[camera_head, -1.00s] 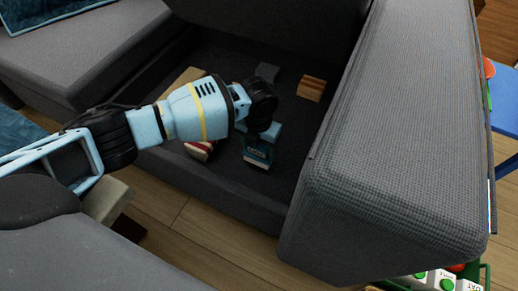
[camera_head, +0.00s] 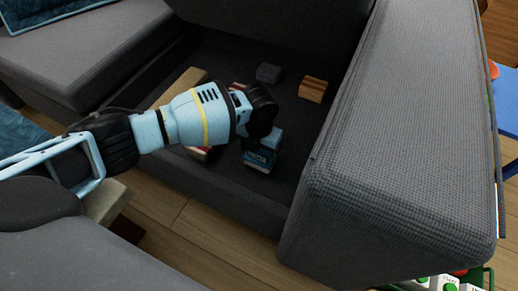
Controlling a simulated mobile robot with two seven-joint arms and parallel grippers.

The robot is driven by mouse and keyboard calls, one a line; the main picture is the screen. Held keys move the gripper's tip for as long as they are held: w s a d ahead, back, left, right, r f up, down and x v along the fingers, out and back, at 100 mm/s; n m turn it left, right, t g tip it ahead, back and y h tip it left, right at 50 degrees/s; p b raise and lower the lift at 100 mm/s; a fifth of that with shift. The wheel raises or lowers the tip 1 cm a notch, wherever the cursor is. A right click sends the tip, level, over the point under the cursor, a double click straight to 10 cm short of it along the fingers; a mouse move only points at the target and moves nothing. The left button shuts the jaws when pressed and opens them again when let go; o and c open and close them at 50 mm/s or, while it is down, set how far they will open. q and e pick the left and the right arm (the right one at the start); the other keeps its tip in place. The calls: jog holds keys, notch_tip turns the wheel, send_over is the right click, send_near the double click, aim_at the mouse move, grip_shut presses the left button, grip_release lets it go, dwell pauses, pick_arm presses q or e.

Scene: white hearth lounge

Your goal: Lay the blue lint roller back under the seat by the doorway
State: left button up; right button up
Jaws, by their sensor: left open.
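The seat storage compartment (camera_head: 232,198) of the grey sofa stands open, with a dark floor inside. My left gripper (camera_head: 268,137) reaches into it from the left, pointing down. It is open, with its jaws largely hidden behind its own wrist. A dark blue box with a pale label (camera_head: 259,161) stands right below the gripper; I cannot tell whether they touch. I cannot pick out a blue lint roller with certainty. My right gripper is not in view.
Inside the compartment lie a wooden block (camera_head: 313,89), a small grey block (camera_head: 269,73), a tan piece (camera_head: 190,80) and a red-and-white item (camera_head: 199,153). The thick grey sofa side (camera_head: 400,150) bounds the right. A green crate (camera_head: 487,277) holds several items at bottom right.

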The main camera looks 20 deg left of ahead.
pick_arm(q)
notch_tip(320, 180, up, 12)
jog(key=p, duration=0.5)
jog(key=shift+r+p, duration=0.2)
jog(key=shift+p, duration=0.1)
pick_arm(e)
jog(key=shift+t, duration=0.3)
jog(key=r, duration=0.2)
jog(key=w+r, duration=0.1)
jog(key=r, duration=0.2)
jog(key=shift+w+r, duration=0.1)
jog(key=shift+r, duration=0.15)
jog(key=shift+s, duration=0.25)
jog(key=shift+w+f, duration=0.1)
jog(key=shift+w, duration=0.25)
pick_arm(q)
jog(key=shift+c, duration=0.5)
